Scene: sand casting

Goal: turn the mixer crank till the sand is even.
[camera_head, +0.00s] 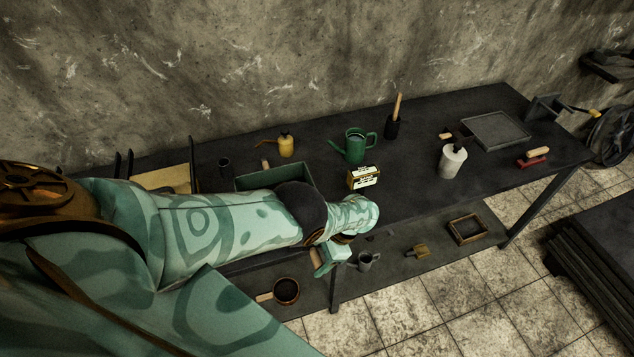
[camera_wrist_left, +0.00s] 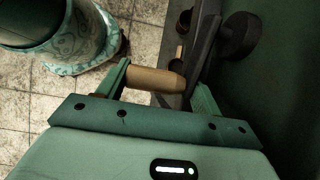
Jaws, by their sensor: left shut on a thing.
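My left gripper (camera_head: 331,258) is at the front edge of the workbench, with its arm reaching in from the left. In the left wrist view its two fingers (camera_wrist_left: 158,82) are shut on a tan wooden crank handle (camera_wrist_left: 153,80), which lies crosswise between them. A dark crank arm (camera_wrist_left: 203,48) and a round hub (camera_wrist_left: 240,33) stand beside the handle, next to a dark green wall. In the head view a green mixer box (camera_head: 303,171) stands on the bench, partly behind my arm. The sand inside cannot be made out. My right gripper is in neither view.
The dark bench (camera_head: 440,120) holds a yellow oil can (camera_head: 286,146), a green watering can (camera_head: 356,147), a small labelled box (camera_head: 364,178), a white canister (camera_head: 452,162) and a grey tray (camera_head: 494,131). A lower shelf (camera_head: 395,270) holds a pan (camera_head: 286,291) and a wooden frame (camera_head: 467,230).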

